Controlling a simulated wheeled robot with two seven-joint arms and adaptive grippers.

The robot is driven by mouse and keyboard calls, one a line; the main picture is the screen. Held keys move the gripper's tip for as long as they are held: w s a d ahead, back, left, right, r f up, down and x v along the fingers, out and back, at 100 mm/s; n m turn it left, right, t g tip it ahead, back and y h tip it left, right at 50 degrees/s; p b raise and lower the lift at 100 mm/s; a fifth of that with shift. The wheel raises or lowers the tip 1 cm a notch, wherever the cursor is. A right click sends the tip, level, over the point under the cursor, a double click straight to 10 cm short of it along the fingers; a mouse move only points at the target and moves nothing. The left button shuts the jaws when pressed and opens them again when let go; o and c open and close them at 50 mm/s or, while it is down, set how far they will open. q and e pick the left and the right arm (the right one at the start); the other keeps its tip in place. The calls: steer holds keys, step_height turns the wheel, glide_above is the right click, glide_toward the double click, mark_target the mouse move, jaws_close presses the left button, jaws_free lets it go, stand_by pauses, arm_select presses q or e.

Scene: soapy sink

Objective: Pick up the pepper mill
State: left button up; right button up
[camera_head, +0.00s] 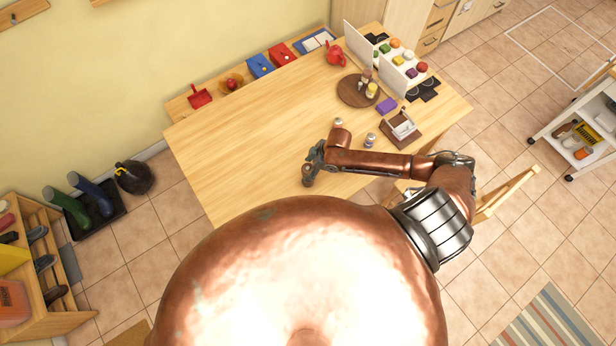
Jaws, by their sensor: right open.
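My right arm reaches in from the right over the near part of the wooden table (235,125). My right gripper (312,160) is open, small and dark at the end of the copper forearm. A small brown upright shape (308,176) is right beside it; I cannot tell whether this is the pepper mill, or whether they touch. A small silver-topped shaker-like item (338,123) stands just beyond the forearm, and a silver one (370,140) stands to its right. My left gripper is not in view.
A round wooden board (347,92) with bottles and a yellow jar (371,90) stands farther back. A purple block (386,105) and a wooden holder (401,125) are at the right. A red kettle (336,54) is at the back. The table's left half is clear.

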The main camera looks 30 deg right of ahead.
steer(key=shift+a+f, duration=0.1)
jaws_close()
stand_by(0.8)
